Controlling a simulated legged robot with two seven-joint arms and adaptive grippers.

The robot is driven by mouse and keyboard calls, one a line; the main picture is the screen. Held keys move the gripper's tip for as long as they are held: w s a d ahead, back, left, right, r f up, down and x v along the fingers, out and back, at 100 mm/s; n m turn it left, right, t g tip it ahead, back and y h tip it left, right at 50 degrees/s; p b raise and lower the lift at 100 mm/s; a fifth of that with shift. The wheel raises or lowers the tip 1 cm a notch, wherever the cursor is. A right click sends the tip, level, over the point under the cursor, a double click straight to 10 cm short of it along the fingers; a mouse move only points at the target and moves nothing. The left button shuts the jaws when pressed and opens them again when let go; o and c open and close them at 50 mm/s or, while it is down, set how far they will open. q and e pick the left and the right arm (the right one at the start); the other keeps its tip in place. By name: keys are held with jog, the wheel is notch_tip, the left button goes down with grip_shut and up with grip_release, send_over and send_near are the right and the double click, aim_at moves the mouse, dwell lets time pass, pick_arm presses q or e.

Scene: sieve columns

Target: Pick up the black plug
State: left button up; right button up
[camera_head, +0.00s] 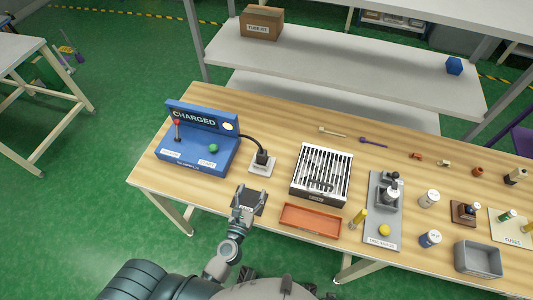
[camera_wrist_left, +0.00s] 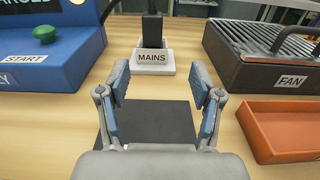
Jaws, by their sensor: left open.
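The black plug (camera_head: 262,157) stands upright in the white mains socket block (camera_head: 262,168), with a black cable curving from it to the blue charger box (camera_head: 199,145). My left gripper (camera_head: 247,192) is open and empty, above a dark mat (camera_head: 256,208) and in front of the block. Its fingers (camera_wrist_left: 160,85) are apart and do not touch the plug. My right gripper is not in view.
The charger box stands left of the plug, with a red-knobbed lever and green START button (camera_head: 213,148). The fan box (camera_head: 320,197) stands to the right, with an orange tray (camera_head: 311,220) in front of it. A shelf (camera_head: 350,68) is behind the table.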

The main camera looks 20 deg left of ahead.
aim_at(261, 161)
pick_arm(q)
jog(key=w, duration=0.2)
jog(key=w+p, duration=0.1)
jog(key=w, duration=0.1)
jog(key=shift+a+r, duration=0.3)
jog(key=shift+r, duration=0.05)
jog(key=w, duration=0.4)
jog(key=w+a+f, duration=0.1)
jog(key=w, duration=0.1)
jog(key=shift+p, duration=0.3)
jog(key=shift+w+d, duration=0.2)
jog(key=shift+d, duration=0.05)
jog(key=shift+w+d, duration=0.2)
jog(key=shift+w, duration=0.1)
jog(key=w, duration=0.4)
jog(key=shift+d+f+b, duration=0.3)
jog(key=shift+f+b, duration=0.1)
jog(key=shift+w+a, duration=0.15)
jog(key=shift+w, duration=0.1)
jog(key=shift+a, duration=0.5)
jog(key=c, duration=0.9)
jog(key=shift+d, duration=0.25)
grip_shut()
jog(key=shift+d, duration=0.25)
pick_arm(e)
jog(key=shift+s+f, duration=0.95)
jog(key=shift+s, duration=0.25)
